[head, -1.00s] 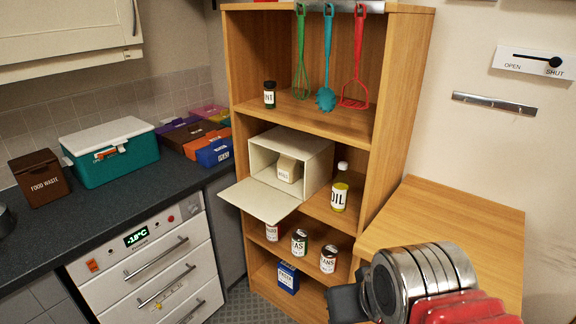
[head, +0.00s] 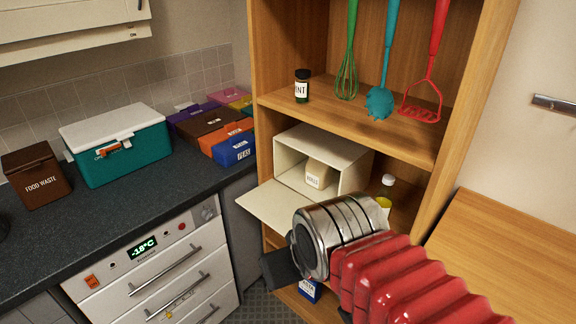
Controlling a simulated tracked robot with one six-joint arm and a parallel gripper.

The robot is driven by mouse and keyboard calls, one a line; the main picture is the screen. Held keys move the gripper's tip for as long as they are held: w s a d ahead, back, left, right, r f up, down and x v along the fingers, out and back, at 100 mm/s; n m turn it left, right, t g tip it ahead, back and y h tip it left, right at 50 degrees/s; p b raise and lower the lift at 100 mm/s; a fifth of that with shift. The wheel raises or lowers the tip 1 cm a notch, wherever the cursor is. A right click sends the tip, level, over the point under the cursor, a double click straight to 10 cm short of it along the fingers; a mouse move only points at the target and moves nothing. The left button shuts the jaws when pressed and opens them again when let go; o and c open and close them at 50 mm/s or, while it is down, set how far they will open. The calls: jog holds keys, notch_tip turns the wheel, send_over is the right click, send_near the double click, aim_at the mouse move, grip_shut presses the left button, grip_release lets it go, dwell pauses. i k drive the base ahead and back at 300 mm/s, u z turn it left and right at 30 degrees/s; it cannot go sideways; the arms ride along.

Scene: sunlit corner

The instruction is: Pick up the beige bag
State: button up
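The beige bag (head: 318,174), a small block-like packet with a dark-lettered white label, sits inside a cream box (head: 349,152) on the middle shelf of the wooden unit. The box's front flap (head: 272,202) is folded down and sticks out past the shelf edge. My gripper (head: 281,272) is in front of and below the box, at the end of my metal and red arm. Only a dark part of it shows past the metal wrist, apart from the bag. Its fingers cannot be made out as open or shut.
An oil bottle (head: 386,190) stands right of the box, partly behind my arm. A dark jar (head: 302,86) and hanging utensils (head: 380,100) are above. The counter (head: 120,225) with a teal cool box (head: 118,150) is left; a wooden table (head: 480,250) is right.

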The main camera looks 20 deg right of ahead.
aim_at(318, 175)
jog(key=u, duration=0.4)
jog(key=i, duration=0.6)
jog(key=u, duration=0.85)
jog(key=i, duration=0.65)
jog(key=u, duration=0.45)
